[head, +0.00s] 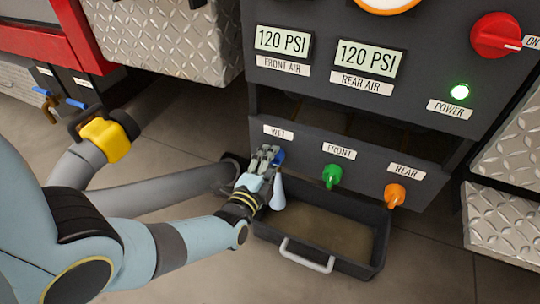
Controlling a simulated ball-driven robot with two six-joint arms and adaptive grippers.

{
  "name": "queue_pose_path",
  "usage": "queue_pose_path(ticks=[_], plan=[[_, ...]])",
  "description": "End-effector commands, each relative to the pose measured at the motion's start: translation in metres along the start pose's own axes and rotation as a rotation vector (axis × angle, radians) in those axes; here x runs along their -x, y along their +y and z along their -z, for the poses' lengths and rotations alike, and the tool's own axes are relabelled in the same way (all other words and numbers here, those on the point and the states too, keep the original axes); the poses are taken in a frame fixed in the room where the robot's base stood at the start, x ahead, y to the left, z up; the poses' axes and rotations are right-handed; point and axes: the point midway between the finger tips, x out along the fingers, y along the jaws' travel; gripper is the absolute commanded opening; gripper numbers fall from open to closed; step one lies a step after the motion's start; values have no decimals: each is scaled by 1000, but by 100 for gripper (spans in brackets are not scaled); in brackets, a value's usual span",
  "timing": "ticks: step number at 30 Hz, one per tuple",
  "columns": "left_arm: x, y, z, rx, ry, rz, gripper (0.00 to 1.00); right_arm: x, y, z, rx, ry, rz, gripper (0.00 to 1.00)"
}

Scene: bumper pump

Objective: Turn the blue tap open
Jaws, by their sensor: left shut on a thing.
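The blue tap (279,157) sits under the WET label on the dark panel, at the left of a row of taps. My left gripper (268,160) is at it, with its fingers shut on the tap and hiding most of it. A pale bluish-white streak (278,192) hangs just below the tap, above the tray. I cannot tell clearly how far the tap is turned. My right gripper is not in view.
A green tap (332,176) and an orange tap (395,195) stand to the right. A dark tray (376,250) with brownish liquid sits below, its handle (307,255) facing me. A yellow-ended grey hose (105,140) lies left. Above are 120 PSI displays (368,59) and a red power knob (495,36).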

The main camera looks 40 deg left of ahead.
Motion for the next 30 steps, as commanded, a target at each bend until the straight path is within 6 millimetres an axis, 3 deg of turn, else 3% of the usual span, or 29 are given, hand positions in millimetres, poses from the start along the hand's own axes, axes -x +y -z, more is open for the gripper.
queue_pose_path(ticks=[4,5,10,20,23,30], plan=[[0,0,0,-3,1,-2,9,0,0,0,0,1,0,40],[0,0,0,-3,1,-2,44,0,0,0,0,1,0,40],[0,0,0,-2,1,-1,64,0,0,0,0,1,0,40],[6,1,0,0,1,-2,64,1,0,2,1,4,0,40],[20,2,0,0,0,-3,64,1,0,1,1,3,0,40],[73,1,-1,-1,0,-4,64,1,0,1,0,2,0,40]])
